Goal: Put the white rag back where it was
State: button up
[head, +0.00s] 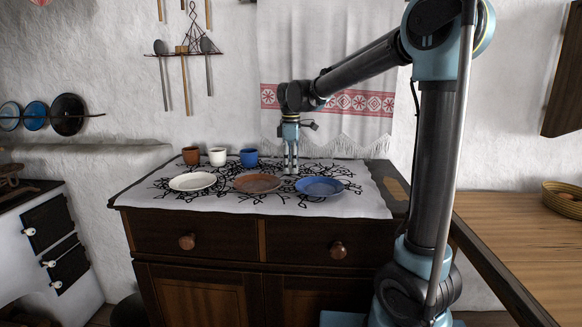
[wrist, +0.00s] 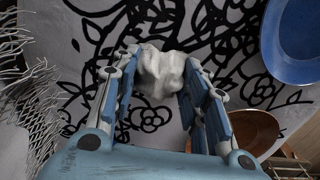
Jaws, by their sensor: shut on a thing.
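The white rag (wrist: 160,71) is a crumpled bundle between my fingertips in the wrist view. My gripper (wrist: 163,75) is shut on it, pointing down over the patterned cloth on the dresser. In the head view my gripper (head: 290,172) is at the back of the dresser top, behind and between the brown plate (head: 257,183) and the blue plate (head: 320,187). The rag is too small to make out clearly in the head view. I cannot tell whether it touches the cloth.
A white plate (head: 192,181) lies at left. Brown (head: 191,155), white (head: 217,156) and blue (head: 249,158) cups stand along the back. A fringed towel (head: 330,60) hangs behind my gripper. The patterned cloth (head: 350,203) is bare at the right front.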

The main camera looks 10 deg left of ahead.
jog(key=shift+f, duration=0.2)
jog(key=o, duration=0.9)
jog(key=shift+o, duration=0.2)
notch_tip(320, 180, up, 12)
dwell(0.3)
